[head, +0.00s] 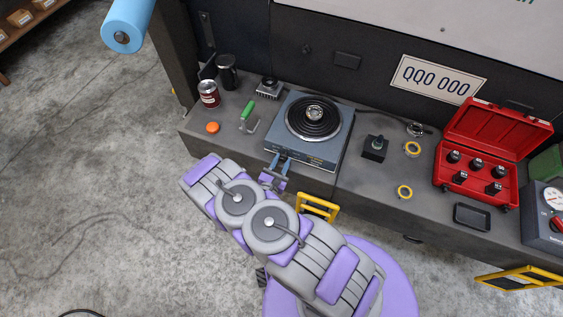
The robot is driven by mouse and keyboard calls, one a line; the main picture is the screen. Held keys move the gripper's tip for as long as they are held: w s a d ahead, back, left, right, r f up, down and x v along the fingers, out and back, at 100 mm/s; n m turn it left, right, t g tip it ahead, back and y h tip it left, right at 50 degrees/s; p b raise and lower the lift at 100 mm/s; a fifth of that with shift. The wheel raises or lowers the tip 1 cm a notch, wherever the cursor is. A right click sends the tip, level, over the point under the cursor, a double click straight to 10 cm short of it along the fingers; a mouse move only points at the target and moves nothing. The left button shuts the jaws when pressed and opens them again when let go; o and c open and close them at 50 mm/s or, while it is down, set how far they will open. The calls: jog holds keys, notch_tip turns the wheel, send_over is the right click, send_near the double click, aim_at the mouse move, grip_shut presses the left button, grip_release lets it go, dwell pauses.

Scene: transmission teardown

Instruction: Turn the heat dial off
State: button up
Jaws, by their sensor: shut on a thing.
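My gripper (280,158) reaches up to the left part of the hot plate's front face. Its blue-grey fingers are shut on the heat dial there. The fingers cover the dial, so its pointer and setting are hidden. The coil looks dark, with no visible glow.
Left of the hot plate are a green-handled tool (247,111), an orange cap (213,127), a red can (208,94) and a black mug (227,72).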

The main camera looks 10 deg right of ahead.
jog(key=shift+a+f+n, duration=0.1)
jog(key=shift+f+n, duration=0.05)
jog(key=shift+n, duration=0.75)
jog(key=o, duration=1)
jog(key=p+v, duration=0.2)
jog(key=v, duration=1.5)
jog(key=shift+s+a+p, duration=0.1)
jog(key=shift+a+p, duration=0.1)
jog(key=shift+p, duration=0.15)
